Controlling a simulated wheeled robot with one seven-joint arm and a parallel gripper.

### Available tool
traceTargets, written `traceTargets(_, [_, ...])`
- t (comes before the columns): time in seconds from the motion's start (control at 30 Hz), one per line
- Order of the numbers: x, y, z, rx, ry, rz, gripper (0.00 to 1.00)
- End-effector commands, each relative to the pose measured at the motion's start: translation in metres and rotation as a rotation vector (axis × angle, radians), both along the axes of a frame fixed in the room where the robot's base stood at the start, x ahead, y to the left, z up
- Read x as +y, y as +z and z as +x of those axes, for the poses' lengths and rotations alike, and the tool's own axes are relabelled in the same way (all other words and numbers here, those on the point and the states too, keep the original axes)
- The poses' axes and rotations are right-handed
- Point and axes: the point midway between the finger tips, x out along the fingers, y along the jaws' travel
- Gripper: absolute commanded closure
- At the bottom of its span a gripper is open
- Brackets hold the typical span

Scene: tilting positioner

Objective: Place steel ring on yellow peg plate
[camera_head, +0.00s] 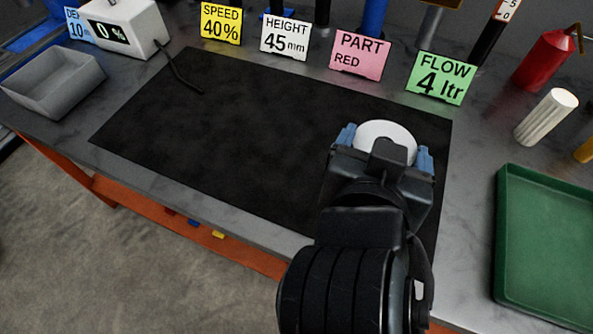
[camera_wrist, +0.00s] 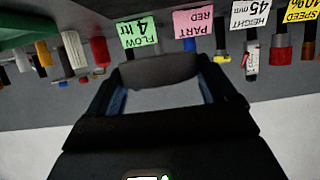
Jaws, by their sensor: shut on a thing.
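My gripper (camera_head: 385,148) is over the right end of the black mat (camera_head: 230,130), its two blue-padded fingers on either side of a pale, round, flat-looking piece (camera_head: 382,131). This piece appears to be the steel ring; its hole cannot be made out. The gripper is shut on it. In the wrist view, the fingers of my gripper (camera_wrist: 158,82) flank a pale area with a dark grey rounded edge above it. My wrist and arm hide part of the piece and the mat below. I cannot make out a yellow peg plate in either view.
A green tray (camera_head: 548,302) lies at the right. A ribbed pale cylinder (camera_head: 545,117) and a red can (camera_head: 543,62) stand behind it. Label cards, including a green FLOW card (camera_head: 440,78), line the back. A grey bin (camera_head: 55,84) is at far left. The mat's left and middle are clear.

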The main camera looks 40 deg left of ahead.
Motion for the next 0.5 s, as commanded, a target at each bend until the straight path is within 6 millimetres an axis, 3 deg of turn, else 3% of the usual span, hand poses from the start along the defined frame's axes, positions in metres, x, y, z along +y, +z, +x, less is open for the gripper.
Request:
traceTargets(0.17, [0.009,-0.004,-0.003,-0.003,0.003,0.001,0.78])
traceTargets(0.5, [0.066,-0.041,-0.028,-0.002,0.005,-0.002,0.78])
